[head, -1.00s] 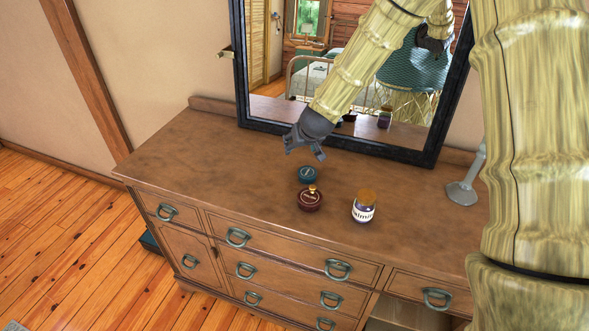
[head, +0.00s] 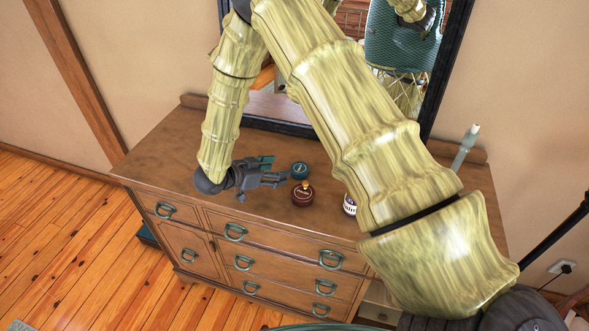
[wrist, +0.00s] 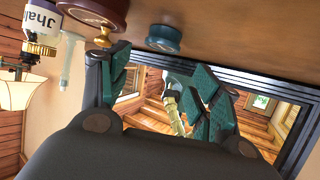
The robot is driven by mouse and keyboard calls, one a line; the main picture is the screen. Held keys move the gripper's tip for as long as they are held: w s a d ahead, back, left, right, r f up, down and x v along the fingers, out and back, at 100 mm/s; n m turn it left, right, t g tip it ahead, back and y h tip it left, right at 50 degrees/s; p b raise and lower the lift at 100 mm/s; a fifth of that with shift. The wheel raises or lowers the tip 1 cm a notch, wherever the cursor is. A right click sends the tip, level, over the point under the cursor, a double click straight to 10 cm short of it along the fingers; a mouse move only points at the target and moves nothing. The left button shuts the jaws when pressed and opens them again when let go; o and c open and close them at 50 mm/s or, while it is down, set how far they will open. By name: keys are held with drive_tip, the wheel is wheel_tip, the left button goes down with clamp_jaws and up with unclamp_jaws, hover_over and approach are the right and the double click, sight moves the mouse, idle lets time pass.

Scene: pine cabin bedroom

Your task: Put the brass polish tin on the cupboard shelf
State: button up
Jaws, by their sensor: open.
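A small flat teal tin (head: 300,170) with a pale mark on its lid stands on the dresser top; it looks most like the polish tin, but its label is unreadable. It also shows in the wrist view (wrist: 163,38). A dark red round pot (head: 303,196) with a brass knob stands close in front of it. My gripper (head: 273,172) is open and empty, low over the dresser top, left of both and apart from them. Its fingers (wrist: 160,78) point toward them. An open compartment (head: 378,300) shows at the dresser's lower right, partly behind my arm.
A labelled jar (head: 349,204) stands right of the red pot, partly hidden by my arm; its brass lid shows in the wrist view (wrist: 40,47). A dark-framed mirror (head: 285,125) stands at the back. The dresser top (head: 165,160) is clear on the left.

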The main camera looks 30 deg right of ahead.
sight(299, 168)
drive_tip(key=b+x, duration=0.1)
drive_tip(key=x, duration=0.4)
drive_tip(key=shift+d+f+b, duration=0.2)
drive_tip(key=shift+d+b, duration=0.05)
drive_tip(key=shift+b, duration=0.05)
drive_tip(key=b+x, duration=0.1)
drive_tip(key=x, duration=0.3)
drive_tip(key=shift+w+f+b, duration=0.15)
drive_tip(key=shift+f+b, duration=0.1)
drive_tip(key=shift+b, duration=0.1)
drive_tip(key=shift+d+f, duration=0.1)
drive_tip(key=shift+d, duration=0.3)
drive_tip(key=shift+a, duration=0.1)
drive_tip(key=shift+c, duration=0.5)
drive_tip(key=c, duration=0.8)
drive_tip(key=shift+c, duration=0.2)
